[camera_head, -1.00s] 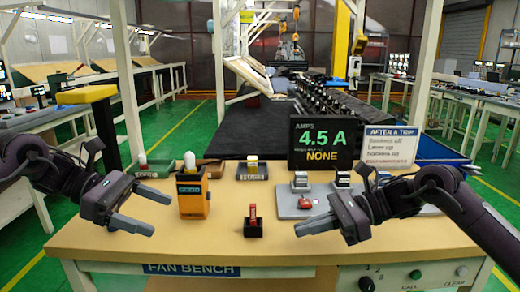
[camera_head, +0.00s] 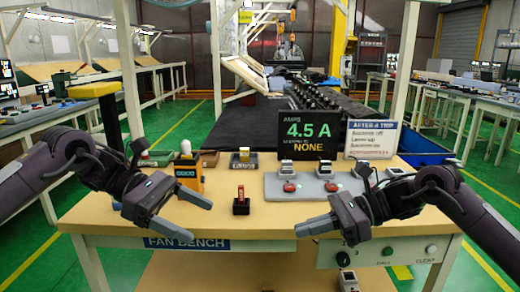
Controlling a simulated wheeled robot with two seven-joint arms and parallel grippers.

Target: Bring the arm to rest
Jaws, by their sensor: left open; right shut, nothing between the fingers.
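My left gripper (camera_head: 152,222) is open and empty at the bench's front left edge, its fingers pointing right. My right gripper (camera_head: 316,227) is shut and empty at the front edge right of centre, pointing left. Neither touches an object on the bench top (camera_head: 270,214). The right wrist and forearm cover part of the bench's right end.
An orange meter (camera_head: 188,175) stands at left. A red piece sits upright in a small black holder (camera_head: 241,206) near the middle. A grey plate (camera_head: 310,192) bears two red buttons and white-topped units. Behind are a "4.5 A NONE" display (camera_head: 310,136) and an "AFTER A TRIP" sign (camera_head: 372,139).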

